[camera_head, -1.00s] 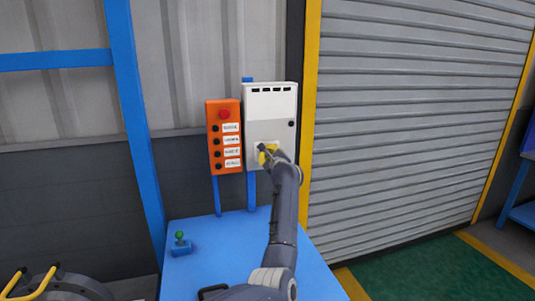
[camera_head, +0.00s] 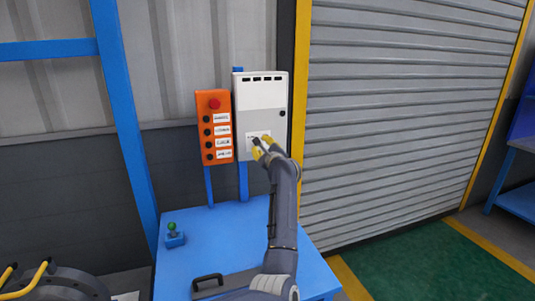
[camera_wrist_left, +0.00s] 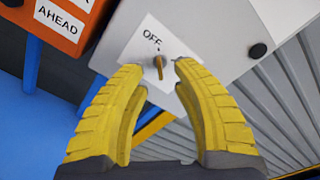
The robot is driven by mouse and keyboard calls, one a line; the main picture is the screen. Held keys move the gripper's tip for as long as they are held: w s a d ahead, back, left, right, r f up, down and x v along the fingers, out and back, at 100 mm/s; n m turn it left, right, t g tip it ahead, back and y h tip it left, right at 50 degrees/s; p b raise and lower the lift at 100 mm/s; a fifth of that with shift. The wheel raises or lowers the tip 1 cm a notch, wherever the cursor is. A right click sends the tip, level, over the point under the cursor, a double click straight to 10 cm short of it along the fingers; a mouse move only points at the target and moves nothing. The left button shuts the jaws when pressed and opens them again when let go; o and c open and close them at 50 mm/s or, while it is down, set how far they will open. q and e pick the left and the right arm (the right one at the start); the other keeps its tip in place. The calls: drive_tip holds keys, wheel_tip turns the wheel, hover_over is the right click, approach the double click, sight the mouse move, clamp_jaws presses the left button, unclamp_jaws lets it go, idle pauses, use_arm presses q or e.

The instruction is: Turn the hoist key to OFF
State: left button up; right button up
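The hoist key (camera_wrist_left: 159,68) is a small brass-coloured key in a white label plate (camera_wrist_left: 139,50) on the grey control box (camera_head: 260,100). The word OFF is printed on the plate, just above the key in the left wrist view. The key stands roughly in line with a small dark mark near OFF. My left gripper (camera_wrist_left: 160,75) has yellow ribbed fingers, apart on either side of the key, with gaps visible. In the head view the left gripper (camera_head: 264,147) is in front of the plate and hides part of it. My right gripper is out of view.
An orange button panel (camera_head: 214,125) with a red button stands left of the grey box. A blue table (camera_head: 225,235) below carries a small green-topped joystick (camera_head: 174,236) and a dark handle (camera_head: 207,282). A roller shutter (camera_head: 400,120) is at the right.

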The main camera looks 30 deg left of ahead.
use_arm(q)
drive_tip(key=v, duration=0.7)
drive_tip(key=shift+s, duration=0.15)
drive_tip(key=shift+d, duration=0.1)
